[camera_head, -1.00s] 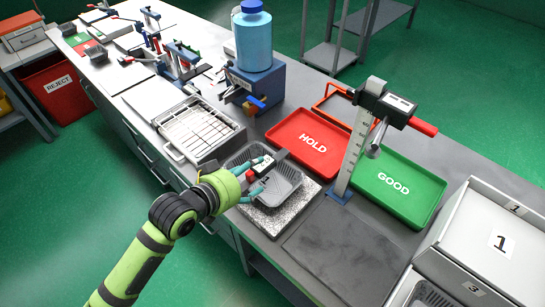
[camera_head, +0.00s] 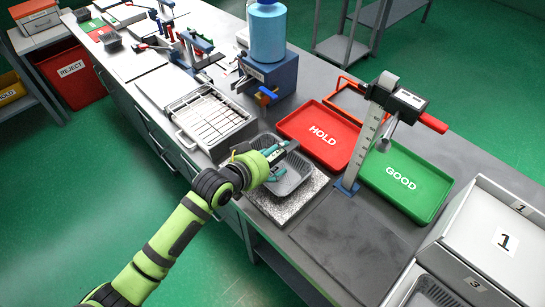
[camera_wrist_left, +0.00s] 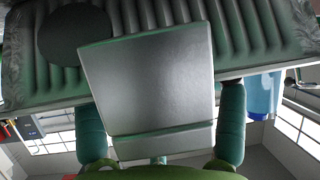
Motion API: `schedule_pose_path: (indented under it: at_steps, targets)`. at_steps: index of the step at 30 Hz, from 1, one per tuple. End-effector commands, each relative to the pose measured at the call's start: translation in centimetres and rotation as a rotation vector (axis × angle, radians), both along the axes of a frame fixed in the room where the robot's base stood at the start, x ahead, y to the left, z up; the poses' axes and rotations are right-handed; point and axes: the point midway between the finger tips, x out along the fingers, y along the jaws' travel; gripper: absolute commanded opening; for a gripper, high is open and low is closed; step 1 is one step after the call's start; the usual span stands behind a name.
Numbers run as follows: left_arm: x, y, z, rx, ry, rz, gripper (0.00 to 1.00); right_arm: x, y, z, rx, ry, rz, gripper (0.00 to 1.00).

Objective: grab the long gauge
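A foil-like ribbed grey tray (camera_head: 293,184) sits on a speckled slab. A small dark and pale gauge-like item (camera_head: 280,153) lies in the tray, mostly hidden by my left gripper (camera_head: 276,166). In the left wrist view a smooth silver block (camera_wrist_left: 152,80) fills the space between the two teal fingers (camera_wrist_left: 160,125), with a dark round disc (camera_wrist_left: 75,34) at its upper left. The fingers are spread, one at each side of the block; whether they touch it is unclear. A tall upright gauge (camera_head: 368,135) with a scale stands right of the tray. My right gripper is out of view.
A red HOLD tray (camera_head: 312,126) and a green GOOD tray (camera_head: 415,190) lie behind and right. A wire-rack pan (camera_head: 213,121) is left, a blue bottle (camera_head: 267,32) on a blue stand behind. White boxes (camera_head: 490,235) stand at the right. The dark mat (camera_head: 350,245) in front is clear.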

Motion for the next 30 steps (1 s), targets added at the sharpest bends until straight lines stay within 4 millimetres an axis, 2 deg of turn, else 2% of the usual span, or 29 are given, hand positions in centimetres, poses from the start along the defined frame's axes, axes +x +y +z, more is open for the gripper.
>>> schedule_pose_path:
  at_steps: [1,3,5,8,9,19,23,26,30]
  targets:
    - [0.0,0.0,0.0,0.000,0.000,0.000,0.55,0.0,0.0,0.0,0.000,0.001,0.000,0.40]
    - [0.0,0.0,0.0,0.000,0.000,0.000,0.27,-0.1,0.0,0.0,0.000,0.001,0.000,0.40]
    - [0.0,0.0,-0.1,0.002,0.002,0.000,0.04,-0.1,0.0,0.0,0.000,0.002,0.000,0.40]
    - [-0.1,0.1,-0.2,0.003,0.005,0.001,0.03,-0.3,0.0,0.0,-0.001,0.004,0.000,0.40]
    - [-0.1,0.1,-0.2,0.004,0.004,0.000,0.00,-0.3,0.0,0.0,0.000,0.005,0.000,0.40]
    - [-0.1,0.2,0.1,0.008,0.009,0.001,0.00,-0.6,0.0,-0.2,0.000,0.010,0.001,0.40]
    - [-0.1,0.1,1.6,0.005,0.003,0.000,0.00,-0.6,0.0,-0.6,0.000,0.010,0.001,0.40]
    - [0.1,0.1,3.7,0.001,-0.003,0.000,0.00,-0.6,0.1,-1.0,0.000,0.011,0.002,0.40]
    - [-2.5,-0.5,5.3,-0.001,0.001,-0.003,0.00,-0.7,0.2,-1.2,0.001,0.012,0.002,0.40]
